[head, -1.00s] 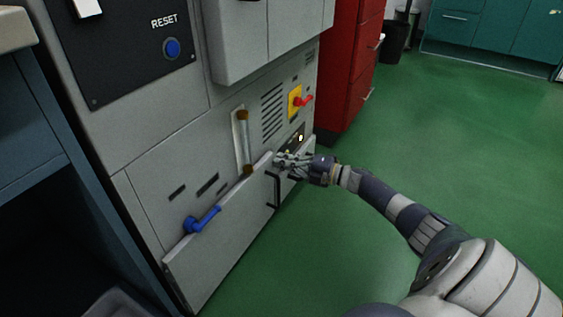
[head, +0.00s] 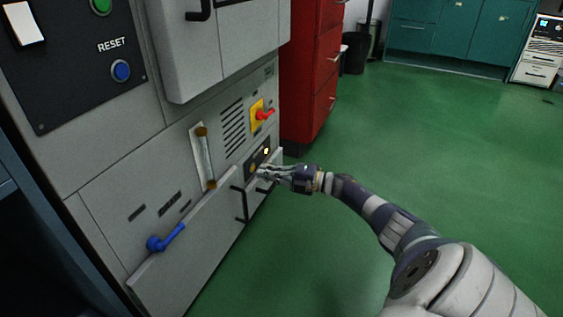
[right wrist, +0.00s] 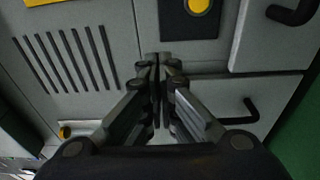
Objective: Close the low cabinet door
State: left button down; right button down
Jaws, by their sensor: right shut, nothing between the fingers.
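The low grey panels run along the bottom of the grey machine. The wider left door (head: 205,250) has a black bar handle (head: 239,204). A narrower right door (head: 270,187) beside it has its own dark handle and seems to stand slightly proud of the front. I cannot tell how far either is ajar. My right gripper (head: 261,172) is shut and empty, in front of the top edge of the right door. In the right wrist view its fingers (right wrist: 158,62) are together, with the left door's handle (right wrist: 240,113) and the right door (right wrist: 285,40) to the right. I cannot tell whether they touch. My left gripper is out of view.
A blue valve lever (head: 165,238), a sight tube (head: 204,158) and a yellow switch with a red handle (head: 260,113) stick out above the doors. A red cabinet (head: 310,90) stands beyond. The green floor (head: 450,150) at right is clear.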

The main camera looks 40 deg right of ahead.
jog(key=d+b, duration=0.4)
jog(key=d, duration=0.2)
jog(key=shift+w+d, duration=0.25)
jog(key=shift+w, duration=0.1)
